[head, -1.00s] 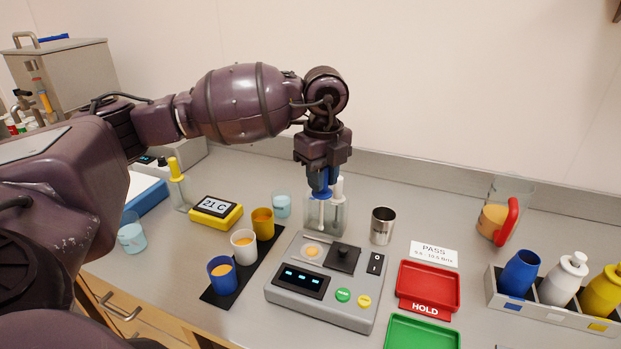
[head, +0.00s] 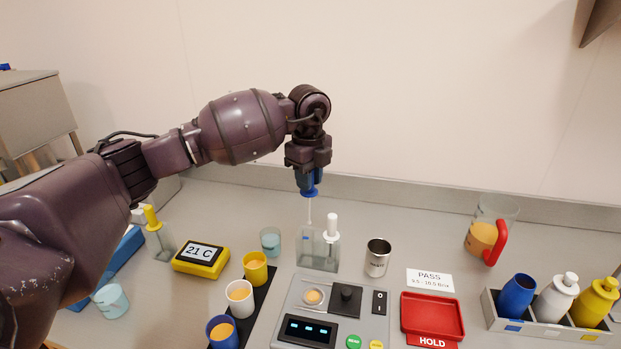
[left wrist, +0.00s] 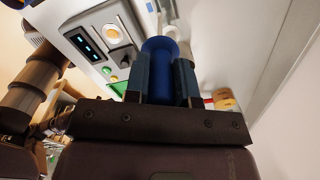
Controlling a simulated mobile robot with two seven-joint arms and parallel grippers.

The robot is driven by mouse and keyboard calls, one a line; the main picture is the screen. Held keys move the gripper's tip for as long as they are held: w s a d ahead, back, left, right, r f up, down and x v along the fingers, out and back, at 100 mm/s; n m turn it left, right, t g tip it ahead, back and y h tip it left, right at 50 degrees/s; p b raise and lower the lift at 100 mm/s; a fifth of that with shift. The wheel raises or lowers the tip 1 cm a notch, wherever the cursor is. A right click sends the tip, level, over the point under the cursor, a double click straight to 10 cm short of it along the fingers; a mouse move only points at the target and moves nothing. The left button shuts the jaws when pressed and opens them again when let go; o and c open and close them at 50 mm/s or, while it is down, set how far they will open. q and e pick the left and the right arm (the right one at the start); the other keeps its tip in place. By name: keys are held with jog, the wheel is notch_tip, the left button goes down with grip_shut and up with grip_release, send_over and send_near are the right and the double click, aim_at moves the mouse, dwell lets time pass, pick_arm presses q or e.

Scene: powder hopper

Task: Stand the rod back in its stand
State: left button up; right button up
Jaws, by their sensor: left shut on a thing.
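The blue-handled rod (head: 309,212) hangs upright from my left gripper (head: 309,184), which is shut on its blue handle. The handle fills the space between the fingers (left wrist: 160,85) in the left wrist view, where the blue handle (left wrist: 160,62) shows. The clear stand (head: 318,256) is directly below, with a blue mark on its left part and a white-handled rod (head: 331,225) standing in its right part. The held rod's thin shaft reaches down to about the stand's top; I cannot tell whether its tip is inside or just above. My right gripper is not in view.
A metal cup (head: 377,258) stands right of the stand and a small beaker (head: 270,241) left of it. The grey meter (head: 332,306) is in front. A yellow-handled rod (head: 152,220) stands in another clear stand at left.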

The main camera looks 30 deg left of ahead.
pick_arm(q)
jog(key=shift+w+a, duration=0.15)
jog(key=shift+a, duration=0.25)
jog(key=shift+d+f+b, duration=0.2)
jog(key=shift+f+b, duration=0.2)
jog(key=shift+f, duration=0.15)
notch_tip(320, 180, down, 8)
jog(key=b, duration=0.4)
jog(key=shift+f, duration=0.25)
jog(key=shift+a+f, duration=0.1)
jog(key=shift+f, duration=0.05)
